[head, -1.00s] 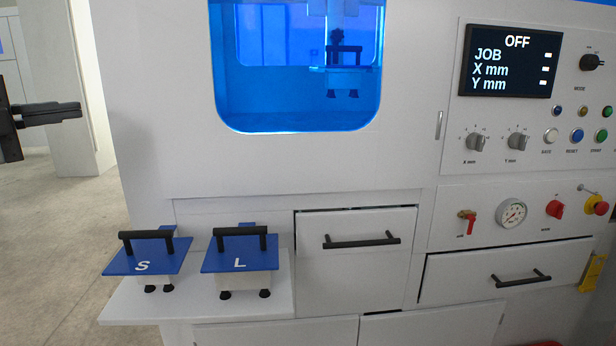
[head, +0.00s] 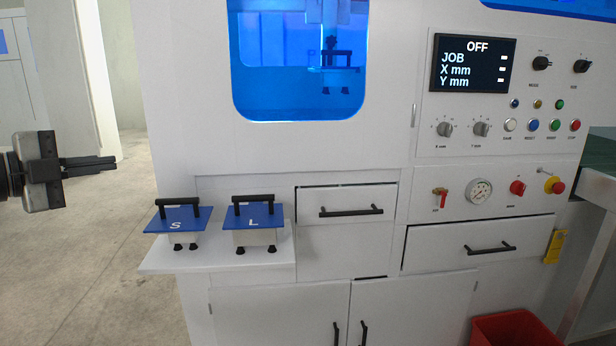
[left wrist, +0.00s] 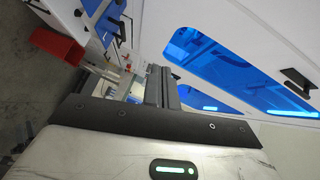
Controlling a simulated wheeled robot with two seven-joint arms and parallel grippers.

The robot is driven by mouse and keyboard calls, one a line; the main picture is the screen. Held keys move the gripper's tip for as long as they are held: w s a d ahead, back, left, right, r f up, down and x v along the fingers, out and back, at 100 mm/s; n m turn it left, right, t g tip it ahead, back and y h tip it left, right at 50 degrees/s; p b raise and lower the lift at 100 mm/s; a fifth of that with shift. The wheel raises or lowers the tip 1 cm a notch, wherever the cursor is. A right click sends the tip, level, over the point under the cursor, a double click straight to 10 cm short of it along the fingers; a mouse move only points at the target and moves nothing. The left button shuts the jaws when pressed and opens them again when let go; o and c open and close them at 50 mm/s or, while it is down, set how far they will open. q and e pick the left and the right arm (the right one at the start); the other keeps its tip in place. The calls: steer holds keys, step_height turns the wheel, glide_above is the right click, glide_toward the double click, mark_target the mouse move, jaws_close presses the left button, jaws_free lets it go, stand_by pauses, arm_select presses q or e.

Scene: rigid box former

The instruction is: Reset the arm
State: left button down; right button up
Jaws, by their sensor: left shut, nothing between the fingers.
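My left gripper (head: 92,165) shows at the left edge of the head view, pointing right. Its dark fingers are together with nothing between them. It hangs in free air, left of the white machine (head: 290,150) and apart from it. In the left wrist view the dark fingers (left wrist: 162,88) lie close together in front of the tilted machine front. My right gripper is not in view.
Two blue-topped formers marked S (head: 172,222) and L (head: 262,222) stand on a white shelf (head: 215,262). A control panel (head: 505,130) with a screen reading OFF (head: 473,63) is at right. A red bin (head: 512,328) stands at the lower right. Floor at left is clear.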

arm_select(q)
steer(key=s+d+f+n+g+y+p, duration=0.1)
steer(key=s+d+f+n, duration=0.2)
steer(key=f, duration=0.6)
steer(key=d+f+n+y+p, duration=0.1)
steer(key=d+f+n+p, duration=0.2)
steer(key=f, duration=0.5)
steer(key=s+d+f+n+g+y, duration=0.1)
steer(key=s+d+f+n+y, duration=0.15)
steer(key=d+f, duration=0.45)
steer(key=s+d+f+n+p, duration=0.1)
steer(key=s+d+f+n, duration=0.1)
steer(key=s, duration=0.4)
steer(key=s+d+f+n+y+p, duration=0.1)
steer(key=s+d+f+n, duration=0.2)
steer(key=s+n, duration=0.3)
steer(key=s+d+f+n+y+p, duration=0.1)
steer(key=s+f+n, duration=0.3)
steer(key=s, duration=0.4)
steer(key=shift+d+f+p, duration=0.35)
steer(key=shift+d+f, duration=0.15)
steer(key=shift+d, duration=0.25)
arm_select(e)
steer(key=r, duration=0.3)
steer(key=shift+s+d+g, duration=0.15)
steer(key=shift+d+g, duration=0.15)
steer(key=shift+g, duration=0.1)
